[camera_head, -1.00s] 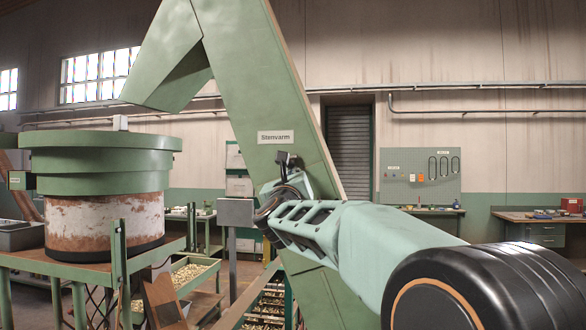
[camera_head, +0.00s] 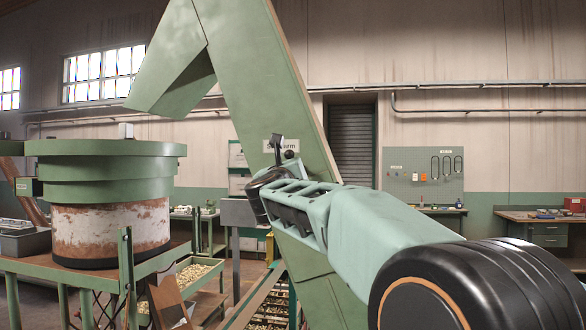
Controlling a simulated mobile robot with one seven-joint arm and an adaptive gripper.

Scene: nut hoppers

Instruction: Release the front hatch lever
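I cannot make out the front hatch lever or the hatch in this view; my arm may hide them. My arm reaches from the lower right to the middle of the picture, in front of the tall green sloping conveyor housing (camera_head: 240,75). My gripper (camera_head: 277,145) is at the far end of the arm. Only small dark parts show there, above the black wrist. They overlap the sign on the housing in the picture. I cannot see the fingers clearly, or whether they touch anything.
A round green bowl feeder (camera_head: 105,165) with a rusty white drum stands on a green table at left. Trays of nuts (camera_head: 195,273) sit low beside it. A grey box on a post (camera_head: 237,212) stands just left of my wrist. Workbenches (camera_head: 535,228) line the back wall.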

